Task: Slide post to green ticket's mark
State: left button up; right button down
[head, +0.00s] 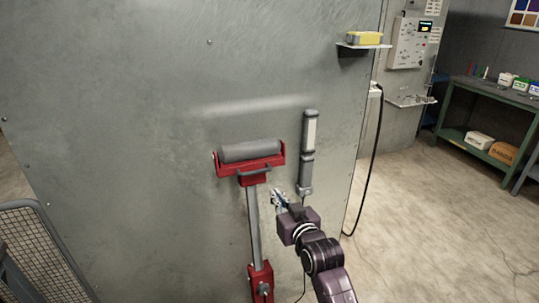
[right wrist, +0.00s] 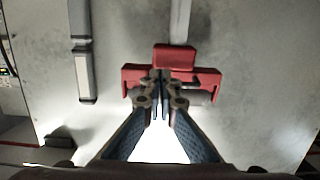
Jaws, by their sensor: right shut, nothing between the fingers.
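The post (head: 255,222) is a grey upright in a red base (head: 261,282), with a red head (head: 250,165) carrying a grey roller (head: 250,151). It stands upright in front of the grey metal wall. My right gripper (head: 277,198) is shut and empty, just right of the post and below the head. In the right wrist view, my right gripper's fingertips (right wrist: 161,75) overlap the red head (right wrist: 206,82), and the post (right wrist: 180,22) runs upward from it. I cannot tell whether they touch. No green ticket or mark can be made out. My left gripper is not in view.
A grey and white bar lamp (head: 309,150) is on the wall right of the post, close to my right arm. A yellow item (head: 363,38) lies on a wall shelf. A mesh panel (head: 40,235) stands at lower left. The floor at right is clear before a green workbench (head: 490,105).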

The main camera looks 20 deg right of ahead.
notch_tip(320, 180, up, 9)
jog(key=t, duration=0.1)
jog(key=p, duration=0.4)
send_over(269, 167)
jog(key=shift+s+a, duration=0.25)
jog(key=shift+a, duration=0.05)
jog(key=f, duration=0.1)
jog(key=s+f+p, duration=0.1)
jog(key=shift+f, duration=0.4)
jog(key=shift+s+f, duration=0.35)
jog(key=shift+f, duration=0.3)
jog(key=shift+f, duration=0.1)
